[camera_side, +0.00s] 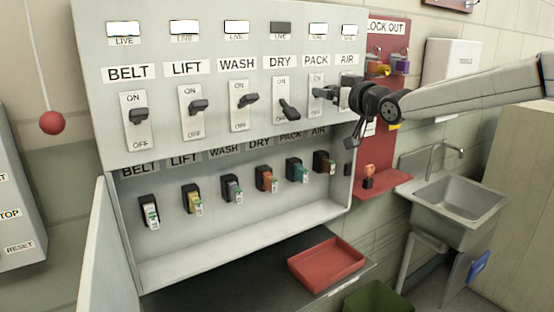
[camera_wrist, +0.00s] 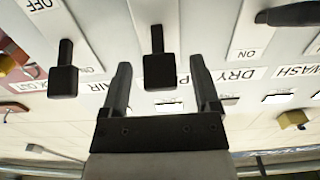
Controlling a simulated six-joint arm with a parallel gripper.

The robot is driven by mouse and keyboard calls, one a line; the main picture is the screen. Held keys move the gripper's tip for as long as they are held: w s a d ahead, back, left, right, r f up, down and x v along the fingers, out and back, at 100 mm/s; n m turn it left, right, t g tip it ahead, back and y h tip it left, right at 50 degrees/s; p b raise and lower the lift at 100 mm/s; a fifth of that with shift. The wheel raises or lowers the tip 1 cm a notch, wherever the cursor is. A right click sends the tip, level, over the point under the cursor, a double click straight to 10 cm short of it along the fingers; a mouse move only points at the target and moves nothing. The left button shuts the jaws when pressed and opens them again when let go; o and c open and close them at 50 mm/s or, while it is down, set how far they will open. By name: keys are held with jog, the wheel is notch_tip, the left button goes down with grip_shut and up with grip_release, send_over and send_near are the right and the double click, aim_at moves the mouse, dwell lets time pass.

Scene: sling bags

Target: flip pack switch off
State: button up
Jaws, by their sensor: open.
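The PACK switch is a black lever on a white ON/OFF plate (camera_side: 318,112) in the upper panel row. Its lever stands at the ON end, partly hidden by my gripper in the side view, and the lamp (camera_side: 317,28) above it is lit white. My gripper (camera_side: 338,92) is at the PACK switch, reaching in from the right. In the wrist view, which is upside down, the PACK lever (camera_wrist: 158,68) sits between the two open fingers of my gripper (camera_wrist: 160,64), with a gap on each side.
The AIR switch (camera_wrist: 63,75) stands close beside one finger. The DRY switch (camera_side: 289,108) is down at OFF with its lamp (camera_side: 280,29) dark; the BELT (camera_side: 139,114), LIFT and WASH levers are up. A red lock-out board (camera_side: 378,165), a red tray (camera_side: 327,262) and a sink (camera_side: 458,200) are nearby.

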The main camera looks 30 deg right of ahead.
jog(key=shift+w, duration=1.35)
grip_shut()
